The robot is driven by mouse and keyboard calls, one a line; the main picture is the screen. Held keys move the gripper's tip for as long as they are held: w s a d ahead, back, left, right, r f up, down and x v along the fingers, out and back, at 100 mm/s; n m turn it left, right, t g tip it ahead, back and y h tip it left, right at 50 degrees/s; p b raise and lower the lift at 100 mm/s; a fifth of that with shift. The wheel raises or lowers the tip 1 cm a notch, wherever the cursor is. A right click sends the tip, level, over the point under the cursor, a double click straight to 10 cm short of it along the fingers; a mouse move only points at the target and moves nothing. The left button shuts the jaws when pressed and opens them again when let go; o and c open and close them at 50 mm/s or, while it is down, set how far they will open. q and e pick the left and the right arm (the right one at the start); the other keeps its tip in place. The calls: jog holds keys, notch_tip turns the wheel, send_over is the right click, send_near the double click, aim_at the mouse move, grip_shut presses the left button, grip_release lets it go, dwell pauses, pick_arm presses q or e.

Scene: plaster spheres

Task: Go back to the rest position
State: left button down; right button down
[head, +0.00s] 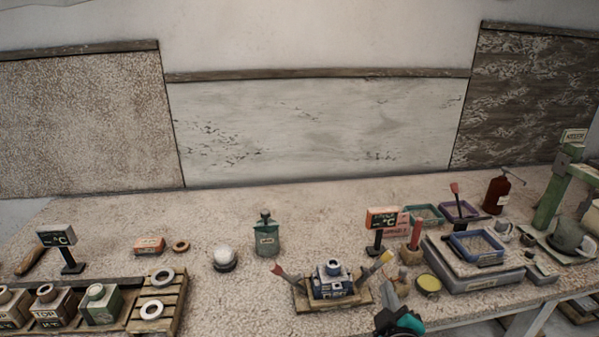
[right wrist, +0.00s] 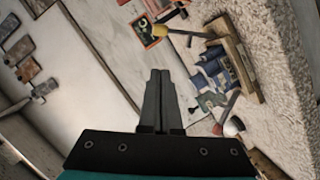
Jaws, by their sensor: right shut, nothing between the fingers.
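My right gripper (head: 389,314) shows at the bottom edge of the head view, right of centre, above the front part of the table. In the right wrist view its two dark fingers (right wrist: 159,75) are together with nothing between them. My left gripper is not in either view. A white plaster sphere (head: 223,254) sits on a small dark stand on the table, left of centre and well apart from my right gripper.
A wooden tray with a blue device (head: 333,280) stands left of my right gripper. A grey scale (head: 474,267) with a blue tray stands to its right. A green bottle (head: 266,238) stands behind.

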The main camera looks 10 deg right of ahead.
jog(key=s+a+f+m+g+y+b, duration=0.15)
jog(key=s+f, duration=0.35)
jog(key=f, duration=0.6)
jog(key=s+a+f+g+y+b, duration=0.1)
jog(key=s+a+f+g, duration=0.25)
jog(key=f, duration=0.65)
jog(key=s+a+f+m+g+y+b, duration=0.15)
jog(key=s+f, duration=0.35)
jog(key=f, duration=0.6)
jog(key=s+f+m+g, duration=0.1)
jog(key=s+f+g, duration=0.1)
jog(key=s+f, duration=0.3)
jog(key=s+f+g+b, duration=0.1)
jog(key=s+f+g, duration=0.2)
jog(key=s, duration=1.1)
jog(key=s+d+f+m+g+b, duration=0.1)
jog(key=s+f+g, duration=0.1)
jog(key=s+f, duration=0.6)
jog(key=shift+s+f+m+g, duration=0.15)
jog(key=shift+s+m+g, duration=0.2)
jog(key=shift+s, duration=0.4)
